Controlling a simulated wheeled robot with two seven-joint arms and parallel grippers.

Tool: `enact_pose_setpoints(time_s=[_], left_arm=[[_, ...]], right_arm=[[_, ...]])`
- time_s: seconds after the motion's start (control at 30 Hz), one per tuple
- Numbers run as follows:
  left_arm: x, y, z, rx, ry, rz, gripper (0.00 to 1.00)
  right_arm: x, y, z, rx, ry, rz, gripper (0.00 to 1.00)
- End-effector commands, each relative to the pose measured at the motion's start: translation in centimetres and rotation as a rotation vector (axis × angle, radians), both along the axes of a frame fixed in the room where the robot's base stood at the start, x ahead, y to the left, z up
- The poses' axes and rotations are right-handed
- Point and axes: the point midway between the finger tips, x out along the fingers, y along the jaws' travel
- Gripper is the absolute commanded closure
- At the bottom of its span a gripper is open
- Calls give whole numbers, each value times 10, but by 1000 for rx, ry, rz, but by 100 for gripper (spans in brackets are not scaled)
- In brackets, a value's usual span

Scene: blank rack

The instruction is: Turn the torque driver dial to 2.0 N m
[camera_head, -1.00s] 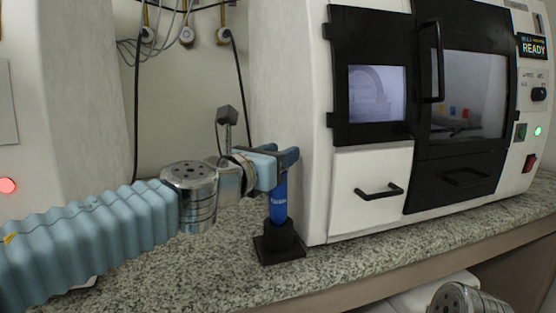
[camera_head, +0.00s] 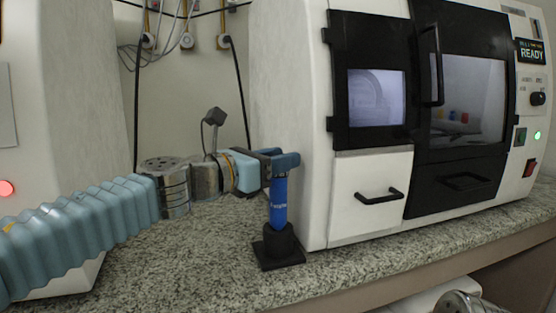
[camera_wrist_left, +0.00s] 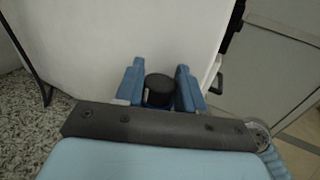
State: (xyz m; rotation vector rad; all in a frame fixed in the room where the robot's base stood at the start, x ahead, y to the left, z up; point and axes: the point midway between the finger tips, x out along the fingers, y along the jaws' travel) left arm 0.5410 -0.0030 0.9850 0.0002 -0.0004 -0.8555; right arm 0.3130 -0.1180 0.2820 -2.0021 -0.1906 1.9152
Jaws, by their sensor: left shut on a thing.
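The torque driver (camera_head: 279,203) has a blue body and stands upright in a square black base (camera_head: 279,247) on the counter, close to the white machine. My left gripper (camera_head: 283,161) is shut on the top of the torque driver. In the left wrist view the driver's black round cap (camera_wrist_left: 159,88) sits between the two blue fingers of my left gripper (camera_wrist_left: 160,84). The dial's scale and its setting cannot be read in either view. My right gripper is not in view.
A large white machine (camera_head: 290,100) with a black door and a lower drawer handle (camera_head: 379,195) stands right beside the driver. The speckled counter (camera_head: 200,270) is clear in front. Cables hang on the back wall.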

Motion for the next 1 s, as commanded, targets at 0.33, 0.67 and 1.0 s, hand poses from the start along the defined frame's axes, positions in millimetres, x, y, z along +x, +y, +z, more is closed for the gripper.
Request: enact_pose_setpoints(time_s=[0.33,0.67,1.0], left_arm=[[1,0,0,0,1,-133,92],[0,0,0,0,0,-156,92],[0,0,0,0,0,-155,42]], right_arm=[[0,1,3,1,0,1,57],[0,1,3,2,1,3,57],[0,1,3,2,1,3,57]])
